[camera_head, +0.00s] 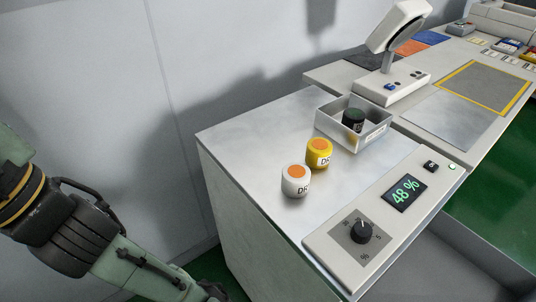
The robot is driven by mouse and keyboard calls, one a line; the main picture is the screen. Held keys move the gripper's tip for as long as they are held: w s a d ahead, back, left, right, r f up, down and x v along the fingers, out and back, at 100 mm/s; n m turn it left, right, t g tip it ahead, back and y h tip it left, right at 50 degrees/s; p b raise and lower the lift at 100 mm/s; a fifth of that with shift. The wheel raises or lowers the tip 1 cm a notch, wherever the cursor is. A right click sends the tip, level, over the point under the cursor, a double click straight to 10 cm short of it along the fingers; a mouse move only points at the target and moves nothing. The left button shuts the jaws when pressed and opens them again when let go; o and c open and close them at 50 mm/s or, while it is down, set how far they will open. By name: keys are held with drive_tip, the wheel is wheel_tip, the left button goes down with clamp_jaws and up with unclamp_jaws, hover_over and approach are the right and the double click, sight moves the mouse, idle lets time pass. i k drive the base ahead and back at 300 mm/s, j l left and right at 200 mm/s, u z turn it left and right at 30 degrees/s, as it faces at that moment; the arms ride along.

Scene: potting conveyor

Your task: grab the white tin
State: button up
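The white tin (295,185) stands upright on the pale bench top. It has an orange disc on its lid and dark lettering on its side. A yellow tin (319,154) with a similar orange disc stands just behind it to the right, close beside it. Part of my arm shows at the lower left, apart from the bench. Its end runs down to the bottom edge of the picture, and my gripper's fingers cannot be made out.
A metal tray (327,119) holding a dark tin (353,119) stands behind the tins. A control panel (319,241) with a knob and a display reading 48 % lies along the front right. The bench top (240,143) left of the tins is clear. A wall stands behind.

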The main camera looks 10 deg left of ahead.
sight(296, 176)
drive_tip(key=k+l+u, duration=0.15)
drive_tip(key=k+l, duration=0.15)
drive_tip(key=k, duration=0.15)
drive_tip(key=k+l+u, duration=0.15)
drive_tip(key=k, duration=0.3)
drive_tip(key=i+l, duration=0.1)
drive_tip(key=i, duration=0.4)
